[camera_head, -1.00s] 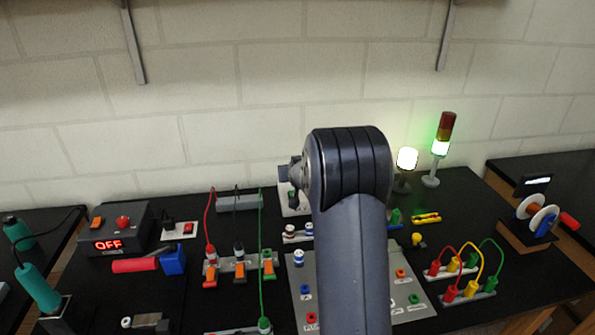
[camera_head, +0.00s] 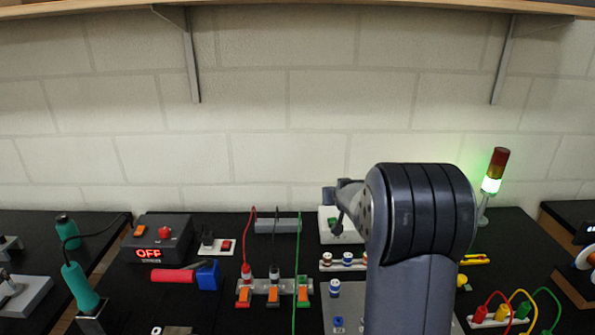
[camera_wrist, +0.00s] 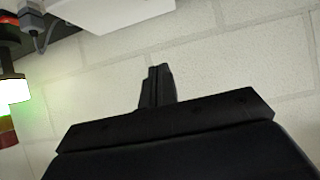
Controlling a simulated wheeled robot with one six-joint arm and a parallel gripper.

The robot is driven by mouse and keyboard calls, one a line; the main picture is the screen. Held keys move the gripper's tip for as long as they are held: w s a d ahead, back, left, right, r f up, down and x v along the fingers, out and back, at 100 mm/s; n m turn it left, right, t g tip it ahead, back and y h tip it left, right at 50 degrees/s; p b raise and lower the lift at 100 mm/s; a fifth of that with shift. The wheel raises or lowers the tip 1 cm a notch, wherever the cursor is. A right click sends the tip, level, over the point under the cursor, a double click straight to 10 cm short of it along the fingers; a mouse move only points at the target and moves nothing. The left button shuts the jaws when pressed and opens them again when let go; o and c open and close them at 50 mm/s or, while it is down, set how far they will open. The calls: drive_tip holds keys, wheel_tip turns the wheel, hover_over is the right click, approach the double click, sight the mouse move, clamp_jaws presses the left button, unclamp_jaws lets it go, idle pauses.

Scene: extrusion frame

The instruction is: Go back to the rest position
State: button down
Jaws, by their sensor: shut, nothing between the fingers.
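My gripper (camera_wrist: 159,72) shows in the wrist view with its fingers together and nothing between them. It points at the pale block wall, with no object touching it. In the head view my raised arm stands right of centre, and its dark rounded joint hides part of the bench behind it. The gripper fingers cannot be made out clearly in the head view.
The black bench holds a control box reading OFF (camera_head: 158,240), a red-handled tool (camera_head: 185,276), a row of orange and green connectors (camera_head: 272,292) and a lit signal tower (camera_head: 493,180). A wooden shelf (camera_head: 330,6) on brackets runs above. The wall between is bare.

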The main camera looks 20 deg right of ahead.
drive_tip(key=w+f, duration=0.1)
drive_tip(key=f, duration=0.1)
drive_tip(key=w+d+f, duration=0.1)
drive_tip(key=w+f, duration=0.1)
drive_tip(key=w+f+p, duration=0.1)
drive_tip(key=w+f, duration=0.1)
drive_tip(key=f, duration=0.1)
drive_tip(key=shift+w+d, duration=0.15)
drive_tip(key=shift+d, duration=0.15)
drive_tip(key=shift+s+a+f+t+b, duration=0.2)
drive_tip(key=shift+s+a+t+b, duration=0.35)
drive_tip(key=shift+s, duration=0.25)
drive_tip(key=shift+v, duration=0.8)
drive_tip(key=shift+w+r, duration=0.1)
